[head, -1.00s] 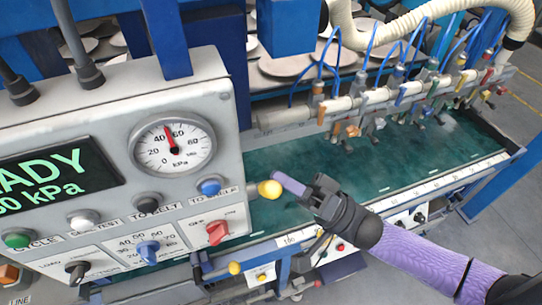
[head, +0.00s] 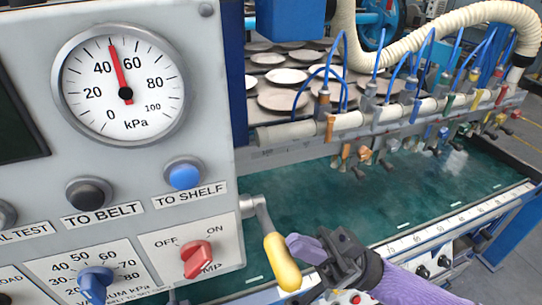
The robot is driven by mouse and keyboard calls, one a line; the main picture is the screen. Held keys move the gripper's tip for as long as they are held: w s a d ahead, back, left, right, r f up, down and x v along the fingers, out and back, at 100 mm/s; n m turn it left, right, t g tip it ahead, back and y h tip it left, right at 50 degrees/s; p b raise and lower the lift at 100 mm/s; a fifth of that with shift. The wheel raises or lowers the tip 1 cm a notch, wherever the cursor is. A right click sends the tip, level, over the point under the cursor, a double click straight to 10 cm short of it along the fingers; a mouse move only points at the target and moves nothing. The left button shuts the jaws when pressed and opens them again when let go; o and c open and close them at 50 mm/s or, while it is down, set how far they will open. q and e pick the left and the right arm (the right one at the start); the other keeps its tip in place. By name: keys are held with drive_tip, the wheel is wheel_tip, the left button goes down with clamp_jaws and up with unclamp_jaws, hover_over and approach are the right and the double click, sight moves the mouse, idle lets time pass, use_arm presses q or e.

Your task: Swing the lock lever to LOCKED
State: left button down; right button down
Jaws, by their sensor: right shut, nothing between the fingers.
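The lock lever has a grey metal crank on the right edge of the control panel and a yellow handle (head: 281,262) that slants down and to the right. No LOCKED mark shows near it. My right gripper (head: 296,246) comes in from the lower right, with purple fingertips and a black body. Its fingers are shut and empty, close against the right side of the yellow handle; I cannot tell whether they touch it. My left gripper is not in view.
The grey control panel (head: 222,110) fills the left, with a pressure gauge (head: 122,84), a blue button (head: 185,175) and a red pump switch (head: 197,258). A green belt (head: 345,205) lies behind the lever, under a row of suction nozzles. Plates stand on a shelf behind.

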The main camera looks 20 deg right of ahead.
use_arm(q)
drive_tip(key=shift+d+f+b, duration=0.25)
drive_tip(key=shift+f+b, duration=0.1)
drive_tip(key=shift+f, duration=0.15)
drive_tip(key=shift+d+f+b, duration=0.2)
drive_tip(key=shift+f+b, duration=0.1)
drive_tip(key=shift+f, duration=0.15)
use_arm(e)
drive_tip(key=n+g, duration=0.1)
drive_tip(key=f+n+g, duration=0.1)
drive_tip(key=shift+n+g, duration=0.4)
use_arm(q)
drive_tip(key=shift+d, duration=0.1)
